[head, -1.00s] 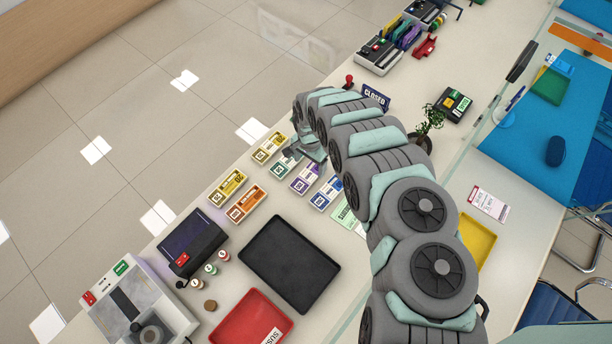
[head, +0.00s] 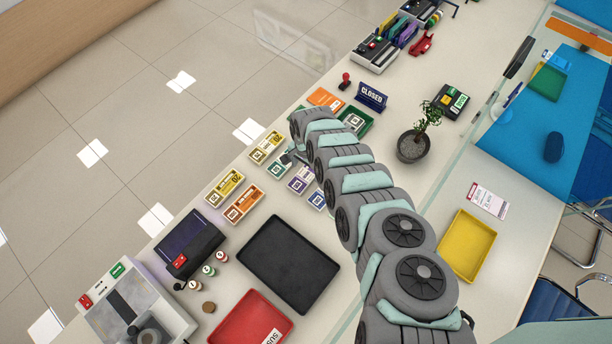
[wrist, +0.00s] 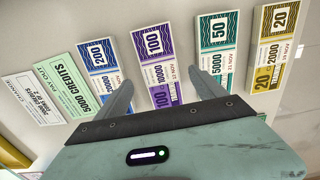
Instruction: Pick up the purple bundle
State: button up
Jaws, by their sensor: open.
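The purple bundle (head: 302,180) is a banded stack of notes marked 100, lying flat on the counter in the row of bundles. It also shows in the wrist view (wrist: 158,62), upper middle, between my two fingers. My gripper (wrist: 163,88) is open and empty above it. One finger overlaps the blue 200 bundle (wrist: 98,60) on the left, the other lies toward the green 50 bundle (wrist: 215,50) on the right. In the head view, my arm hides part of the row near the purple bundle.
A yellow 20 bundle (wrist: 272,42) lies right of the green one. Slips (wrist: 68,88) lie left of the blue one. A black tray (head: 290,265), a red tray (head: 250,322), a yellow tray (head: 467,246) and a potted plant (head: 412,147) stand around my arm.

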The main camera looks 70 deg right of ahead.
aim_at(306, 175)
notch_tip(306, 175, down, 3)
jog(key=shift+w+r+b, duration=0.15)
jog(key=shift+b, duration=0.7)
jog(key=shift+f, duration=0.35)
jog(key=shift+r, duration=0.1)
jog(key=c, duration=1.5)
